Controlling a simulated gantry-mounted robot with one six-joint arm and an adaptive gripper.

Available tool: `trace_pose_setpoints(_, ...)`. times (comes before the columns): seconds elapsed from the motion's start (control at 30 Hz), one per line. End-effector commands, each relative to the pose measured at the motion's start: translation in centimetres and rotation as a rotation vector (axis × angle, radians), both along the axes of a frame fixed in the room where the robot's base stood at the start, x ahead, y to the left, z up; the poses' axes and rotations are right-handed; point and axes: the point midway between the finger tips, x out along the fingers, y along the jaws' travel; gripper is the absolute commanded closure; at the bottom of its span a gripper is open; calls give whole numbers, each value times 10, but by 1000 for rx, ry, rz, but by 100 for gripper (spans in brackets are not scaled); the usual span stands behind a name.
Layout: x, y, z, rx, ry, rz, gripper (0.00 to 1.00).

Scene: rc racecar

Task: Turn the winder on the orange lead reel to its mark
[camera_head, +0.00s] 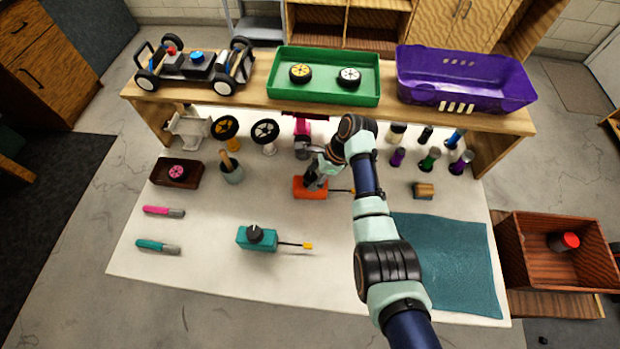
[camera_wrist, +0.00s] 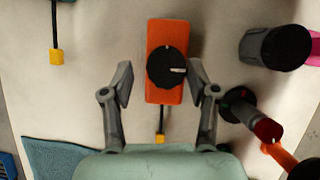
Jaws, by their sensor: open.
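The orange lead reel (camera_head: 311,194) lies on the white worktop, partly hidden by my gripper in the head view. In the wrist view the orange reel (camera_wrist: 165,90) is an upright orange block with a round black winder (camera_wrist: 167,68) on it. The winder has a white pointer line pointing right, and a small pale tick shows at its top edge. A lead with a yellow tip (camera_wrist: 160,138) comes out of the reel's near end. My gripper (camera_wrist: 160,85) is open, with one finger on each side of the winder. The right finger is close to the winder; I cannot tell whether it touches.
A teal lead reel (camera_head: 257,238) with a black winder lies to the left front. A teal cloth (camera_head: 447,262) covers the right front. Several coloured cylinders, including a green one (camera_head: 430,161), stand at the right rear. A pink-and-grey object (camera_wrist: 275,47) and a dark cylinder (camera_wrist: 240,100) stand close to the right finger.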

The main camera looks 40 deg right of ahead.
Motion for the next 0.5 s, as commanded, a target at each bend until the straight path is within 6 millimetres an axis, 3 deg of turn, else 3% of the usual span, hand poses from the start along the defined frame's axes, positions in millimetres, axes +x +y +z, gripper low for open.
trace_pose_setpoints(0.03, 2, -2, -8, 0, -2, 70, 40)
trace_pose_setpoints(0.13, 1, -1, -9, -1, -1, 209, 40)
trace_pose_setpoints(0.33, 0, 0, -1, 0, 0, 285, 40)
trace_pose_setpoints(0.5, 2, -1, -12, -1, -2, 440, 40)
